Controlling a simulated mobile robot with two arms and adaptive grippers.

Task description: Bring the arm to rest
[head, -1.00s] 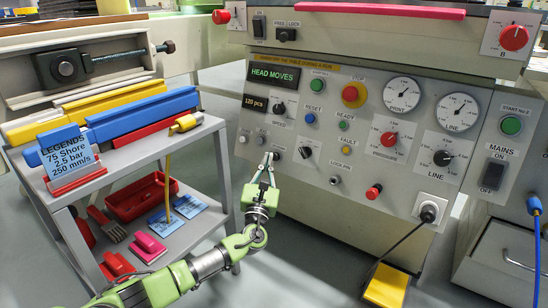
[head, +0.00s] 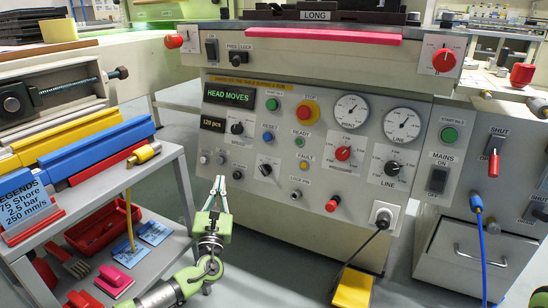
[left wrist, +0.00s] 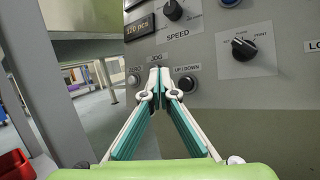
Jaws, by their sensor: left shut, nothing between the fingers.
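My left gripper (head: 219,184) is in front of the lower left part of the printer's control panel (head: 258,193). Its fingers are together at the tips with nothing between them. In the left wrist view the gripper (left wrist: 156,72) points at the panel near the JOG label, between the ZERO button (left wrist: 133,79) and the UP/DOWN button (left wrist: 187,83). The tips hide what lies right behind them, and I cannot tell whether they touch the panel. The display (head: 229,95) reads HEAD MOVES.
A grey cart (head: 168,156) at the left carries squeegees, a LEGENDS card (head: 27,202) and a red bin (head: 103,226). A black cable runs from a socket (head: 383,217) to a yellow block (head: 353,288) on the floor. A cabinet with a blue hose (head: 482,250) stands at the right.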

